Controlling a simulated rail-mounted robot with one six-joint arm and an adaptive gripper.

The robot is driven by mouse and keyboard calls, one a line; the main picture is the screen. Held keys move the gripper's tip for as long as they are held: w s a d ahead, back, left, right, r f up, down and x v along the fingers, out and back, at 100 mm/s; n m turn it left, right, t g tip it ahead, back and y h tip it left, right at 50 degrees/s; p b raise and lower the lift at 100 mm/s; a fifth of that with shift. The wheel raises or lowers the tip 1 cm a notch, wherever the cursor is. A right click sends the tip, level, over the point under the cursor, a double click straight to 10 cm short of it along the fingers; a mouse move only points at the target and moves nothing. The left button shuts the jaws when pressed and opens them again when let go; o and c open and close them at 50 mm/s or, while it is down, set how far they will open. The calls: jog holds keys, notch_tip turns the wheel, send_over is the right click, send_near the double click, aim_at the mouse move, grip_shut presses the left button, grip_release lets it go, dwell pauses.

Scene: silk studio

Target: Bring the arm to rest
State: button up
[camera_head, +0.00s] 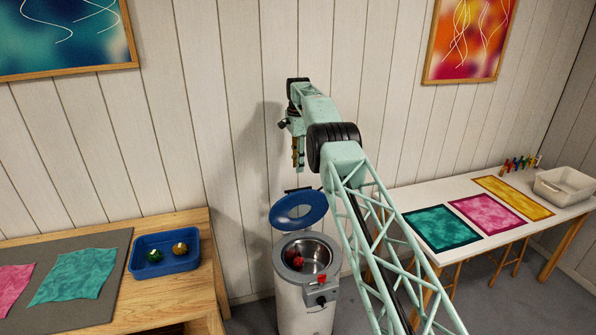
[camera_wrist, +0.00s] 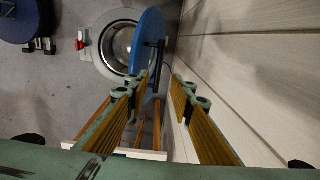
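My arm reaches up and away from the camera in the head view, with my gripper (camera_head: 298,163) pointing down in front of the white panelled wall, above and behind the round steel-lined vessel (camera_head: 322,254). In the wrist view my gripper (camera_wrist: 163,92) has its two ribbed, brass-coloured fingers apart with nothing between them. The vessel also shows in the wrist view (camera_wrist: 108,45), beyond the fingertips. Its blue lid (camera_head: 299,211) stands raised at the wall side. The gripper is apart from the lid.
A wooden table (camera_head: 190,290) at left holds a grey mat, pink and teal cloths and a blue tray (camera_head: 165,267) with a green and a gold ball. A white table (camera_head: 500,243) at right holds three dyed cloths, several small colourful items and a pale bin (camera_head: 565,187).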

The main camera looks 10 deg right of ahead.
jog(key=shift+r, duration=0.3)
